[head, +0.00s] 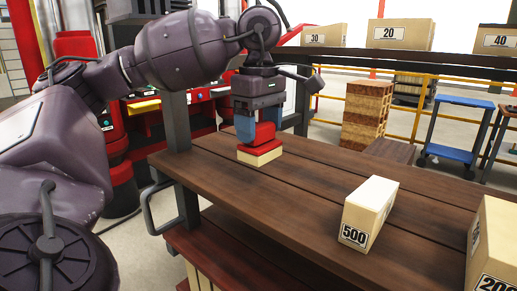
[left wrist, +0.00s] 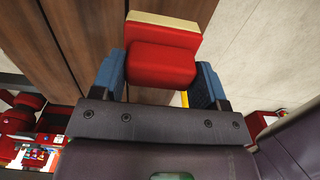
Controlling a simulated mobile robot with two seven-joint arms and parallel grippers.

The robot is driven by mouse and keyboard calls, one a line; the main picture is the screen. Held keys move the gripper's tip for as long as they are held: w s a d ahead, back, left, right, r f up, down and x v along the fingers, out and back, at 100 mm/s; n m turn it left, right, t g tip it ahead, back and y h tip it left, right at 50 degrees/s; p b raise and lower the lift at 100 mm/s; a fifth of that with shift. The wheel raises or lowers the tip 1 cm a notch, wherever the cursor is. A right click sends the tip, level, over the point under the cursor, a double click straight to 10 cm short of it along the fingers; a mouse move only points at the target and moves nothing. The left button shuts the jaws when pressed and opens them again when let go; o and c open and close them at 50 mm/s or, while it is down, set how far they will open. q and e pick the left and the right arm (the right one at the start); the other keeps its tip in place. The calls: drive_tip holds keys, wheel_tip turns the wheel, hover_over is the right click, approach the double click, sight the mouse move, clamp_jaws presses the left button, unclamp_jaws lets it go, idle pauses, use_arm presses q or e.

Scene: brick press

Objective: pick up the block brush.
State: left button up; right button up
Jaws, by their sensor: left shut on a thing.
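The block brush (head: 258,156) has a red handle and body over a cream lower layer. It is at the left end of the brown plank table (head: 300,190), and its cream bottom appears to rest on the tabletop. My left gripper (head: 261,129) comes down from above, its blue fingers shut on the red handle. In the left wrist view the red handle (left wrist: 160,65) sits between the two blue fingers of the gripper (left wrist: 160,80), with the cream edge beyond. My right gripper is not in view.
A box marked 500 (head: 369,212) stands on the table at the right, with another box (head: 494,245) at the right edge. Boxes marked 30, 20 and 40 line a rear shelf (head: 400,58). A blue cart (head: 464,102) stands behind. The mid-table planks are clear.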

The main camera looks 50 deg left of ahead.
sight(258, 124)
use_arm(q)
wheel_tip(258, 124, up, 14)
drive_tip(key=p, duration=0.4)
drive_tip(key=shift+f, duration=0.25)
